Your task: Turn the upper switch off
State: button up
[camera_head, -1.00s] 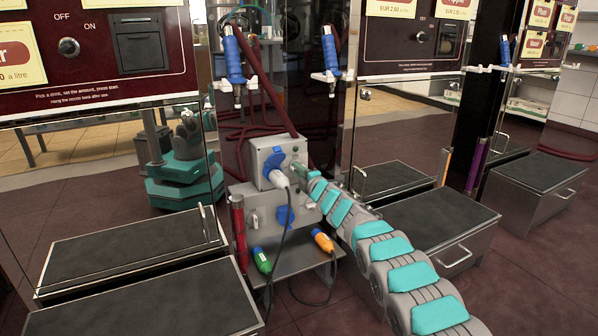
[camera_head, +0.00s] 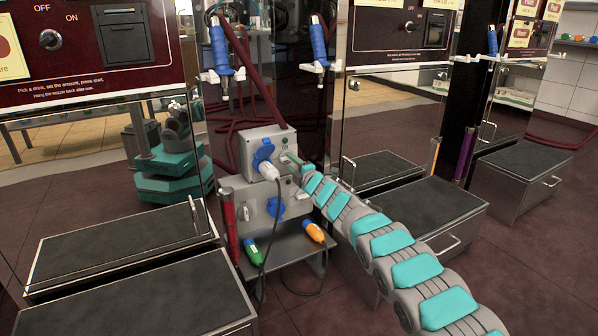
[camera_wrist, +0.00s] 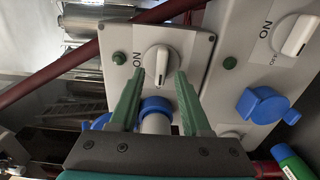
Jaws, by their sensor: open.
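The upper grey box (camera_head: 241,149) carries a blue socket (camera_head: 263,150) with a pale plug (camera_head: 268,170) in it. Its white rotary switch (camera_wrist: 160,65) shows in the wrist view, beside the word ON and a small green lamp (camera_wrist: 119,58). My gripper (camera_wrist: 159,73) is open, with one green finger on each side of the switch knob in the picture. I cannot tell whether the fingers touch it. In the head view my gripper (camera_head: 292,160) is at the front of the upper box and hides its switch.
The lower box (camera_head: 243,192) has its own switch (camera_wrist: 297,36) and a closed blue socket cover (camera_wrist: 262,104). Green (camera_head: 251,252) and orange (camera_head: 314,231) connectors are at the shelf (camera_head: 281,249) below. Steel-sided steps (camera_head: 137,308) stand left and right. Dispenser panels rise behind.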

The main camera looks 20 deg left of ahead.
jog(key=shift+v, duration=2.8)
jog(key=shift+s+a+f, duration=0.1)
